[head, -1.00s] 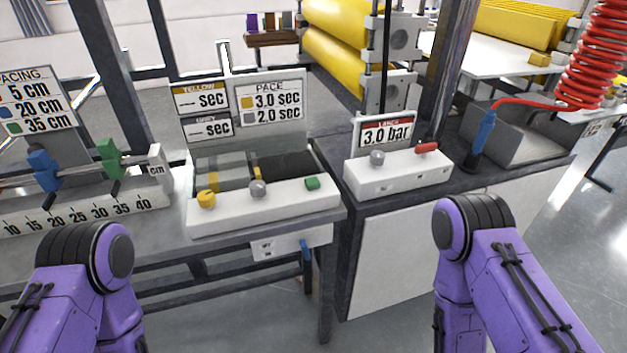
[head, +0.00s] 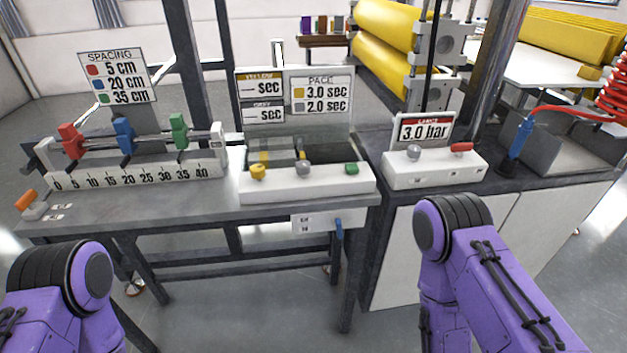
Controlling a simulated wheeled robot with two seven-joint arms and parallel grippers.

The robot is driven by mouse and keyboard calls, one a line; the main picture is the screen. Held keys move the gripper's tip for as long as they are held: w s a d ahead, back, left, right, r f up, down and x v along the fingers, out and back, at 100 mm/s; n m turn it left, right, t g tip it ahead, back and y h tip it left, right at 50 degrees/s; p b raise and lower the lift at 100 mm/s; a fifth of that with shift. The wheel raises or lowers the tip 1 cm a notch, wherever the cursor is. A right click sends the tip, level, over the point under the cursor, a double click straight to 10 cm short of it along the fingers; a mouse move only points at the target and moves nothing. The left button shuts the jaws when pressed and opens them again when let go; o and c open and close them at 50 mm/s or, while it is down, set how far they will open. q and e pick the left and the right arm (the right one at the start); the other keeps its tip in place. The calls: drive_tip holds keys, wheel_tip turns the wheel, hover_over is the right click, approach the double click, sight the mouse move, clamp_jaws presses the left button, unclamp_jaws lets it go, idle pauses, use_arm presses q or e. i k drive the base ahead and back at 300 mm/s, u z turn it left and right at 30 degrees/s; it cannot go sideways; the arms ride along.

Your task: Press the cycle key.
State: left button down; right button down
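No key carries a readable "cycle" label. A white control box (head: 300,187) on the grey bench bears a yellow knob (head: 258,172), a grey knob (head: 303,168) and a green key (head: 351,169). A second white box (head: 435,174) to its right bears a grey knob (head: 413,153) and a red key (head: 461,147), below a 3.0 bar sign (head: 425,130). Only purple links of my two arms show at the lower left and lower right. Both grippers are out of view.
A spacing rail with red (head: 71,140), blue (head: 123,135) and green (head: 179,131) sliders stands at left, above a scale. An orange switch (head: 26,199) sits at the bench's left end. Yellow rollers (head: 385,65) and a blue hose nozzle (head: 520,140) are at right.

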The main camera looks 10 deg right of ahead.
sight(351, 167)
drive_tip(key=u, duration=0.8)
drive_tip(key=k, duration=1.05)
drive_tip(key=u, duration=0.85)
drive_tip(key=i, duration=0.7)
drive_tip(key=z, duration=0.65)
drive_tip(key=i, duration=1)
drive_tip(key=z, duration=1.35)
drive_tip(key=i, duration=0.35)
drive_tip(key=z, duration=0.4)
